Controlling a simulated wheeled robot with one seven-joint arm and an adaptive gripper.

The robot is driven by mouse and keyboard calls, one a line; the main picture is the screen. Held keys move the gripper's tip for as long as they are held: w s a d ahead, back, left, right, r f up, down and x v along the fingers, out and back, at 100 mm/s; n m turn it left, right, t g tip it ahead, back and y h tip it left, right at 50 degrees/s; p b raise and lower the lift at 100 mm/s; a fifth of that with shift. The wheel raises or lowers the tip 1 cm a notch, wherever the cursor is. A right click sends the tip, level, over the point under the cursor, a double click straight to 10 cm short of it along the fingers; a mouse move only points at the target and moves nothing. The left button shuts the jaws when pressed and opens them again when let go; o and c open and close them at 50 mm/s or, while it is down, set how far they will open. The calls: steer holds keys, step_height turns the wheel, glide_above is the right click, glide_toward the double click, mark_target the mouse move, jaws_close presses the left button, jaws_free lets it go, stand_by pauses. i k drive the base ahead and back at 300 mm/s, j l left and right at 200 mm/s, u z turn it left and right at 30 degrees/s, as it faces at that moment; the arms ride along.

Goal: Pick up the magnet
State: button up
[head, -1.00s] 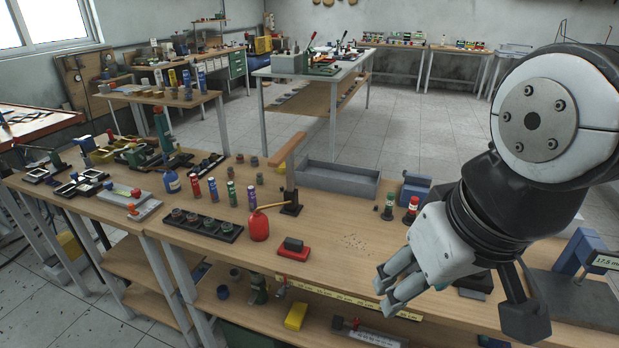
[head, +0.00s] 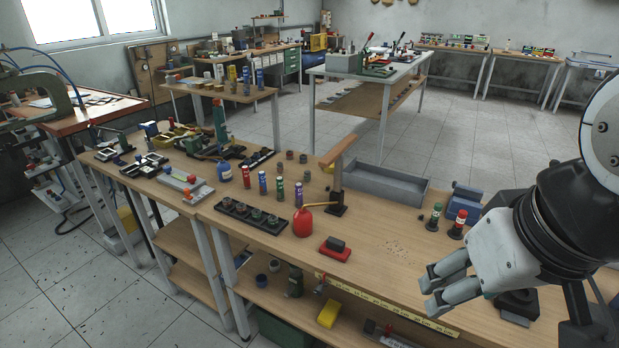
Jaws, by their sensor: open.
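A red block with a dark grip on top (head: 335,250), which looks like the magnet, sits on the wooden workbench (head: 375,285) near its front edge. A patch of small dark specks lies on the bench to its right. My gripper (head: 430,291) is at the right of the head view, to the right of the red block and apart from it. Its two fingers are spread and nothing shows between them. My wrist hides part of the bench's right end.
A red oil can (head: 303,222) with a long spout stands just left of the block. Behind are a wooden-topped post (head: 337,185) and a grey tray (head: 385,186). Green and red bottles (head: 457,225) stand near my wrist. The bench between block and gripper is mostly clear.

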mark_target(334, 248)
steer(key=i+j, duration=0.1)
steer(key=j, duration=0.25)
steer(key=i+j, duration=0.15)
steer(key=j, duration=0.2)
steer(key=i+j, duration=0.1)
steer(key=j, duration=0.2)
steer(key=i+j, duration=0.15)
steer(key=j, duration=0.2)
